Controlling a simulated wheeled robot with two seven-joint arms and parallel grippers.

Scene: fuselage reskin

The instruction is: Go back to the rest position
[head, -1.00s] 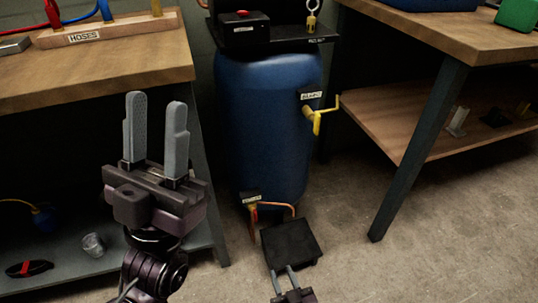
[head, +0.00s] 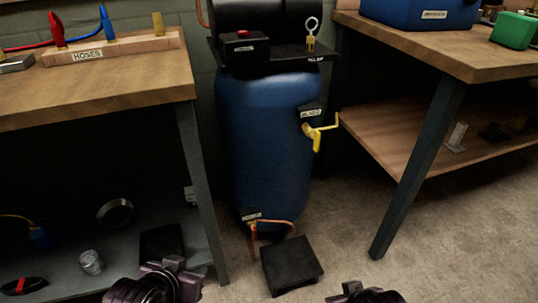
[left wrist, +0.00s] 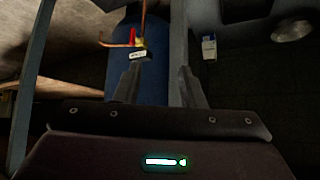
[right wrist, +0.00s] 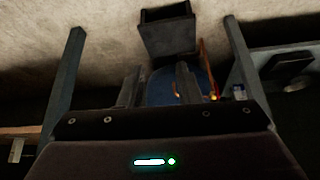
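My left gripper (left wrist: 160,73) is open, with nothing between its fingers. In the head view only dark parts of my left arm or gripper (head: 155,284) show at the bottom edge, below the left bench; the fingers cannot be made out there. My right gripper (right wrist: 159,70) is also open and empty. In the head view a small part of it (head: 366,293) shows at the bottom edge, right of a black block on the floor. Neither gripper visibly touches anything.
A blue tank (head: 265,145) with a yellow valve handle (head: 318,131) stands between the left bench (head: 100,88) and the right bench (head: 455,45). The black block (head: 291,264) lies before the tank. A low shelf (head: 60,265) holds small items. Floor at right is clear.

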